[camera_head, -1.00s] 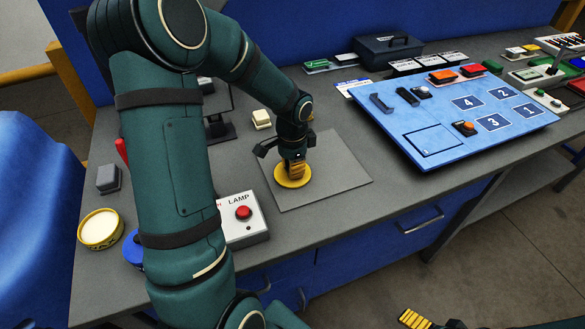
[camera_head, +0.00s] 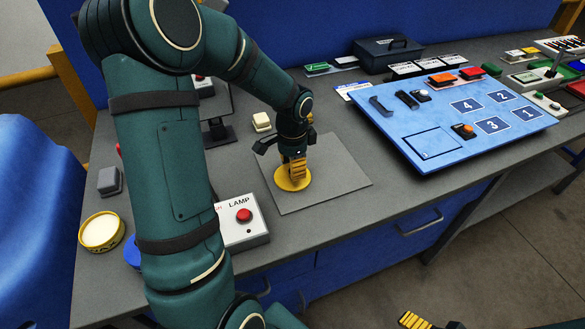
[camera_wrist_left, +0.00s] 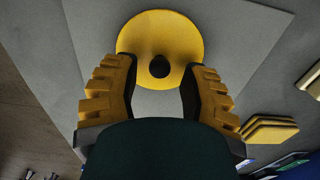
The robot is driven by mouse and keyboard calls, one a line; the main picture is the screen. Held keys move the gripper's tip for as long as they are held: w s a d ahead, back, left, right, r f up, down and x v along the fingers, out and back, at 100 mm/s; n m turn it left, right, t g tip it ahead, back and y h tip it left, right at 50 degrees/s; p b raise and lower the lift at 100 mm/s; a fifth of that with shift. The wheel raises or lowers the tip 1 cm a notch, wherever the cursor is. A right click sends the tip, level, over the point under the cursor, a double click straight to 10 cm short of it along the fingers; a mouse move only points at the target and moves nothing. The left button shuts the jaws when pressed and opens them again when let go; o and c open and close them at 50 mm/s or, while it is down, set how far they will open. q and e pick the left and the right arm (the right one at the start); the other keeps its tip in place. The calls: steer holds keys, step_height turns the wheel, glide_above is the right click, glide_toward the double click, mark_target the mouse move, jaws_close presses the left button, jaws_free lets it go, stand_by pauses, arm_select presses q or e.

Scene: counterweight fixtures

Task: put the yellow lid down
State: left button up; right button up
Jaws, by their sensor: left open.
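The yellow lid (camera_head: 293,177) is a round disc lying flat on the grey mat (camera_head: 340,180) on the workbench. In the left wrist view the lid (camera_wrist_left: 180,32) shows a dark knob at its centre. My left gripper (camera_head: 297,168) is right over the lid. In the left wrist view its fingers (camera_wrist_left: 160,82) are spread to either side of the knob, with a gap, and hold nothing. My right gripper (camera_head: 425,321) shows only in part at the bottom edge, too little to tell its state.
A yellow round container (camera_head: 101,231) stands at the left, near a grey block (camera_head: 109,180). The lamp box with a red button (camera_head: 243,215) is left of the mat. A blue numbered panel (camera_head: 440,150) lies to the right. Bare mat surrounds the lid.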

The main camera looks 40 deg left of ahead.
arm_select(q)
step_height(320, 180, up, 10)
steer(key=p, duration=0.2)
steer(key=shift+r, duration=0.1)
stand_by(0.5)
